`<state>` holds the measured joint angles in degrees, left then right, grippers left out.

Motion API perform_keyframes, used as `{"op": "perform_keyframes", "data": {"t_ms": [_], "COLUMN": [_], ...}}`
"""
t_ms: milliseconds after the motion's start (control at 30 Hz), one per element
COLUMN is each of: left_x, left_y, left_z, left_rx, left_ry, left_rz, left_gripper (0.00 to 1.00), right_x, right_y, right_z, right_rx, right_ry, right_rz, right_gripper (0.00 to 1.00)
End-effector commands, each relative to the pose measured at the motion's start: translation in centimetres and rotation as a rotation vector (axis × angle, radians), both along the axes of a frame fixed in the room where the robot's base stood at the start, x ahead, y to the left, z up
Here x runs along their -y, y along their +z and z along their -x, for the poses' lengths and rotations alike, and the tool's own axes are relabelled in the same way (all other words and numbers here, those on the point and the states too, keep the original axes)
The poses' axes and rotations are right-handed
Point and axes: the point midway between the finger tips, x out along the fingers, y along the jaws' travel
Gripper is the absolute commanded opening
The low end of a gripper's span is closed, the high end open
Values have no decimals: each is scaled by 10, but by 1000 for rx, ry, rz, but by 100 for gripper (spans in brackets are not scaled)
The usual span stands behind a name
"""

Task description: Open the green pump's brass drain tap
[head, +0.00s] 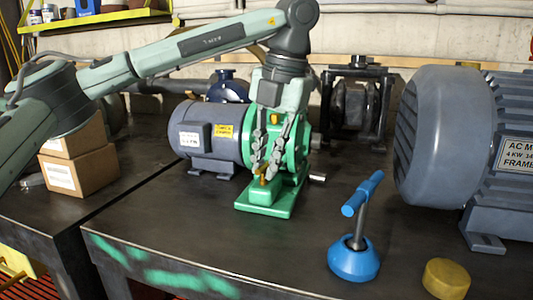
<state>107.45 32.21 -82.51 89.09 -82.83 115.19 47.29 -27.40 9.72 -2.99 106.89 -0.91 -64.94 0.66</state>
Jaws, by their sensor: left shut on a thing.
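The green pump (288,150) stands on its green base on the dark workbench, joined to a blue-grey motor at its left. The brass drain tap (263,178) sits low on the front of the pump, small in the head view and partly covered by my fingers. My left gripper (265,170) reaches down from above in front of the pump, its fingertips at the tap and closed on it. The exact angle of the tap's lever is hard to make out. My right gripper is not in view.
A blue-based tool with a blue T-handle (354,260) and a brass-coloured cylinder (446,279) stand at the front right. A large grey motor (440,135) fills the right side. Cardboard boxes (80,172) stand at left. Bench between pump and T-handle is clear.

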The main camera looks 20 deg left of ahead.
Motion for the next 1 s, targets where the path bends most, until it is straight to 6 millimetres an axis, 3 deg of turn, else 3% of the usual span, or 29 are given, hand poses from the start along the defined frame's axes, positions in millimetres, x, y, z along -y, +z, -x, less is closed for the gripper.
{"op": "perform_keyframes", "data": {"t_ms": [400,933,967,1000], "left_x": [0,-1,-1,-1], "left_y": [2,2,2,2], "left_z": [-2,-2,-2,-2], "left_rx": [6,6,6,6], "left_ry": [172,191,191,191], "left_rz": [2,2,2,2], "left_gripper": [0,0,16,21], "right_x": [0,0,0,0], "right_y": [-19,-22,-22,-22], "right_z": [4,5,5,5], "right_rx": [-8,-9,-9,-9], "right_ry": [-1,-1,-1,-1], "right_rz": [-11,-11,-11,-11], "right_gripper": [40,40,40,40]}}
